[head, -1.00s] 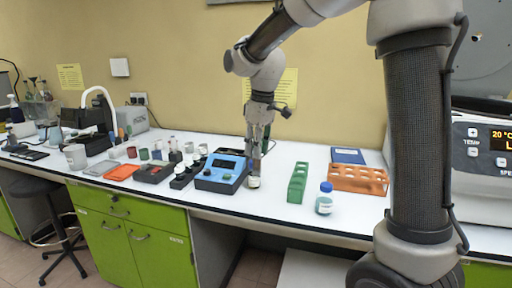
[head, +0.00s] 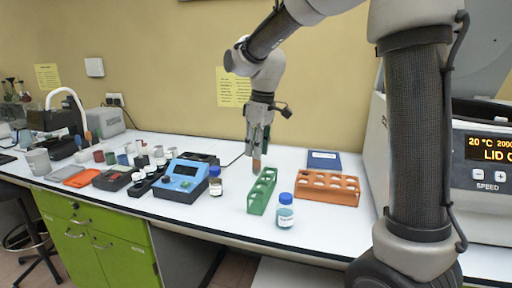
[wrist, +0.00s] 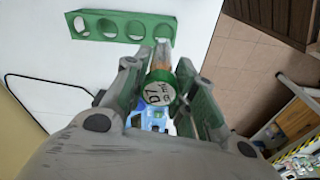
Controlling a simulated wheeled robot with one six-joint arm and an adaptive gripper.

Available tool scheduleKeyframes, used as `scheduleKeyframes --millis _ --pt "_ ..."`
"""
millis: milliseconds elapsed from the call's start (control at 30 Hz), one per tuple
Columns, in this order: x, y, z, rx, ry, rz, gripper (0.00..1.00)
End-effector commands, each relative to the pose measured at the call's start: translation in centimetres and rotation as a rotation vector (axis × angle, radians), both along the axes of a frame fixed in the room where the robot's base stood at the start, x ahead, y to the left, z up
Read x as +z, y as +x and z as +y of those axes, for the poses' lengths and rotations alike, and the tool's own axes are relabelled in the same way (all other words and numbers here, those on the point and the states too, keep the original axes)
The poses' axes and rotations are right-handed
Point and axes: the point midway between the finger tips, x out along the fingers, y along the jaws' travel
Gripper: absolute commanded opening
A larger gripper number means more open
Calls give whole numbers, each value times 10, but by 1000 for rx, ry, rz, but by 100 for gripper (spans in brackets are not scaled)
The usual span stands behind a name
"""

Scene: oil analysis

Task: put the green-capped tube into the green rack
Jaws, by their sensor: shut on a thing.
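My gripper (head: 257,150) is shut on the green-capped tube, with the brownish tube body (head: 257,165) hanging below the fingers in the head view. In the wrist view the green cap (wrist: 158,94) with white, marked top sits between the fingers (wrist: 158,85). The green rack (head: 262,191) stands on the bench just below and beside the tube. The rack also shows in the wrist view (wrist: 122,38), with round holes that look empty. The tube appears close to one end of the rack, outside its holes; its exact height above the bench is unclear.
A blue-capped bottle (head: 285,212) stands right of the green rack. The bench between vial and green rack is clear.

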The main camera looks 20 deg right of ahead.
Motion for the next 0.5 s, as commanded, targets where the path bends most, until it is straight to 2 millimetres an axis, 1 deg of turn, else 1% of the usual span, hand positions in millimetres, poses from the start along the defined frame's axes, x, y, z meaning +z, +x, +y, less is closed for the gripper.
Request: scheduleKeyframes --millis 167,500 --pt "-13 -1 0 0 -1 4 6" --pt "-51 -1 0 0 -1 4 6"
